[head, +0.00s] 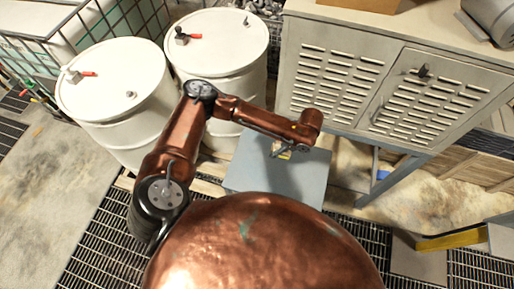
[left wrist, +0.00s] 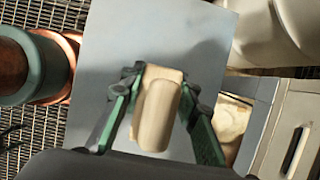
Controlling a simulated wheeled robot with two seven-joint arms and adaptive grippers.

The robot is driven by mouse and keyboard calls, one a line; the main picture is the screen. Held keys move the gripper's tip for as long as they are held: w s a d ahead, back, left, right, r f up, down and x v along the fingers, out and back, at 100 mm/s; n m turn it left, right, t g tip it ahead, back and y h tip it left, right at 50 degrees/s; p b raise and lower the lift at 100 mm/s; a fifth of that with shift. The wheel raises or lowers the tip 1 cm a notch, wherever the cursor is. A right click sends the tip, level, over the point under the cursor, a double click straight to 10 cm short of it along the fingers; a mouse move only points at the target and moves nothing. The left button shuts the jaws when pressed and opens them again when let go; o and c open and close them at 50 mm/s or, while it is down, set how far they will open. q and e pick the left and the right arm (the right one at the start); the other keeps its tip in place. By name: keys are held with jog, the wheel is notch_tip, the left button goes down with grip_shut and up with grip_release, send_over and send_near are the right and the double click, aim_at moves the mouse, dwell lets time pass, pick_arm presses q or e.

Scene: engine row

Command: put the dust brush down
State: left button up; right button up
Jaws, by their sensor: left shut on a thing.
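My left gripper (head: 284,150) is over the blue-grey flat top (head: 312,172) of a low stand in the head view, below the end of my copper arm. In the left wrist view my left gripper (left wrist: 158,82) has its green-padded fingers on both sides of a pale wooden piece of the dust brush (left wrist: 156,112), and is shut on it. The flat top (left wrist: 110,45) lies behind the brush there. I see no bristles, and I cannot tell whether the brush touches the surface. My right gripper is not in view.
Two white drums (head: 118,88) and (head: 218,50) stand left of and behind the flat top. A louvred grey cabinet (head: 345,75) on a blue-grey frame stands to the right. Dark floor grating (head: 95,250) lies in front. Most of the flat top looks clear.

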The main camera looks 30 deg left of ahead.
pick_arm(q)
jog(key=shift+a, duration=0.15)
jog(key=w+a+f+p, duration=0.1)
jog(key=a+f, duration=0.1)
jog(key=a, duration=0.2)
jog(key=w+a+f+p, duration=0.1)
jog(key=a+f, duration=0.2)
jog(key=a, duration=0.1)
jog(key=w+a+f, duration=0.1)
jog(key=a+f, duration=0.2)
jog(key=a, duration=0.1)
jog(key=shift+w+f+p, duration=0.1)
jog(key=shift+w+p, duration=0.1)
jog(key=shift+p, duration=0.2)
jog(key=shift+w+a+f, duration=0.15)
jog(key=shift+a+f, duration=0.6)
jog(key=shift+f, duration=0.25)
jog(key=shift+d+f+p, duration=0.1)
jog(key=shift+f+p, duration=0.8)
jog(key=shift+p, duration=0.1)
jog(key=shift+f, duration=0.3)
jog(key=shift+f, duration=0.1)
